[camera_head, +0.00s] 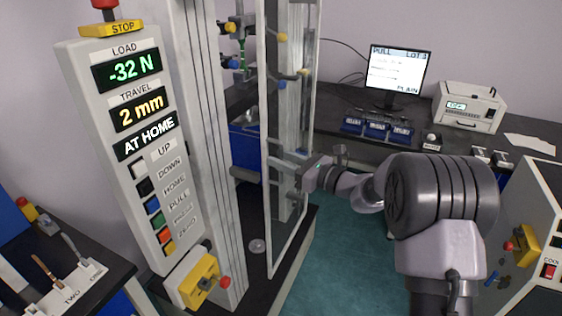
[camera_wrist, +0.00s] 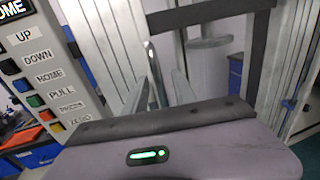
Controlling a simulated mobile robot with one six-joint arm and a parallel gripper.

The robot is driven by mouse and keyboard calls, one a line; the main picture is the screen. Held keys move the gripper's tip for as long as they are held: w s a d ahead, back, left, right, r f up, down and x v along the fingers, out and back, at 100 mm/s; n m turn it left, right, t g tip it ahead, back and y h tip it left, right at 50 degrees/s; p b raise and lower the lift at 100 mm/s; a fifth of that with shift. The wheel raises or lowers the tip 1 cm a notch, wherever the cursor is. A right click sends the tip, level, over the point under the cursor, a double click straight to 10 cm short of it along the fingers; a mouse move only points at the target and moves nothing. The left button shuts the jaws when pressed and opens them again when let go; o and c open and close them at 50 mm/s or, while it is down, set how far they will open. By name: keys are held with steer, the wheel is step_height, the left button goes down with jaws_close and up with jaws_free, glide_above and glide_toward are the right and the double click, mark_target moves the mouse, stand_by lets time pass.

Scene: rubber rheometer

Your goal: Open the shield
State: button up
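The shield (camera_head: 288,236) is a tall clear panel with a pale frame, standing upright at the front of the test machine in the head view. My gripper (camera_head: 276,170) is at the shield's middle height, coming from the right, with its two fingers apart and pointing left at the panel. In the wrist view, the fingers (camera_wrist: 158,90) are spread, and a thin upright grey bar with a rounded top (camera_wrist: 154,72) stands between them. It looks like a handle; I cannot tell whether the fingers touch it.
The control panel (camera_head: 128,150) reads -32 N, 2 mm and AT HOME, left of the shield. A yellow box with a red knob (camera_head: 199,281) is below it. A monitor (camera_head: 397,72) and a white printer-like device (camera_head: 468,107) stand on the back bench. Teal floor shows beside the machine.

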steer(key=shift+c, duration=0.4)
jaws_close()
stand_by(1.1)
